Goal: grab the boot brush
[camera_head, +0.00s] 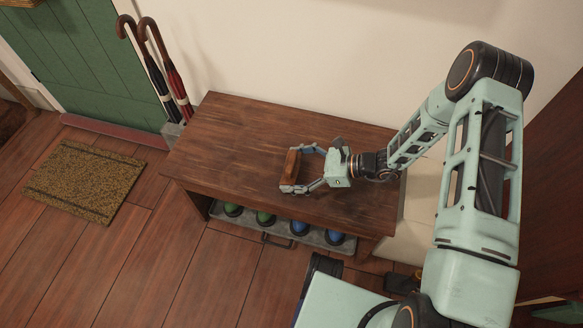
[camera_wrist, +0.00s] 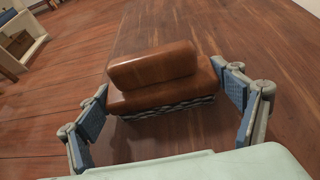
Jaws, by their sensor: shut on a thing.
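The boot brush (camera_head: 291,166) is a brown wooden block with a raised handle, on or just above the top of the dark wooden bench (camera_head: 228,130). In the wrist view the boot brush (camera_wrist: 155,80) shows its glossy brown body with grey bristles below. My gripper (camera_head: 304,168) reaches in from the right, with its fingers around the brush. In the wrist view the blue pads of my gripper (camera_wrist: 165,108) stand at the two ends of the brush, shut on it. I cannot tell whether the bristles touch the bench.
The rest of the bench top is clear. A grey tray (camera_head: 278,232) with green and blue footwear (camera_head: 265,217) sits under the bench. Umbrellas (camera_head: 165,75) stand at its left, near the green door (camera_head: 85,60). A doormat (camera_head: 85,180) lies on the floor.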

